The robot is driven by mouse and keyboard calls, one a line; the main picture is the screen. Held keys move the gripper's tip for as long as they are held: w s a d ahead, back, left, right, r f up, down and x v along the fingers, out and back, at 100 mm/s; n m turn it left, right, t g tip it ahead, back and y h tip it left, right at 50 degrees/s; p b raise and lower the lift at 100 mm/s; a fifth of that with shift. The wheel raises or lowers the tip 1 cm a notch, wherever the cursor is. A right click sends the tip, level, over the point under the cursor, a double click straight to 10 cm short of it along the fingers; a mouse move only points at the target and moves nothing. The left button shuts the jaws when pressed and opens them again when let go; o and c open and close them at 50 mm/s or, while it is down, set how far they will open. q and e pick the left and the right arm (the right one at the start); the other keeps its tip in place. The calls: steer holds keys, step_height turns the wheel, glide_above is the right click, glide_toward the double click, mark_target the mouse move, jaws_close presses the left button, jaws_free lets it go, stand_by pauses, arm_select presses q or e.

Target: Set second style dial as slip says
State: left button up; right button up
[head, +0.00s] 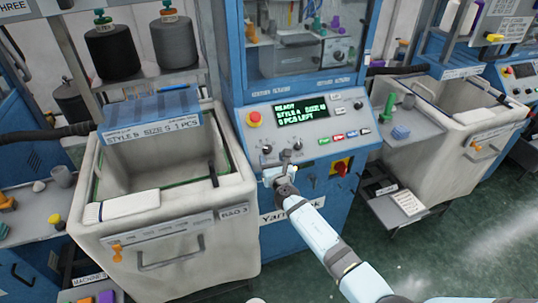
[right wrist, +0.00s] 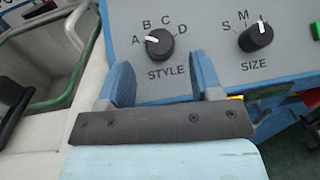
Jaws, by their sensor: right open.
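The style dial (right wrist: 160,45) is a black knob in the right wrist view, with letters A to D around it. Its white pointer aims up-left, nearest A. My right gripper (right wrist: 165,78) is open, its two blue fingers just below the dial on either side, not closed on it. In the head view the gripper (head: 285,160) is at the lower left of the machine panel (head: 350,128). The green display (head: 301,112) reads READY, a style line that looks like A, and a pieces line. A slip (head: 155,131) on the left bin gives style and size; its style letter is unclear. My left gripper is out of view.
The size dial (right wrist: 256,37) sits right of the style dial, its pointer up-right. A red emergency button (head: 254,119), small coloured buttons (head: 338,138) and a red-yellow switch (head: 341,167) are on the machine front. A large pale bin (head: 165,243) stands close on the left.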

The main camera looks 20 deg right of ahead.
mark_target(269, 151)
steer(key=shift+w+d+b, duration=0.1)
steer(key=shift+w+b, duration=0.2)
steer(key=shift+w, duration=1.55)
steer(key=c, duration=0.9)
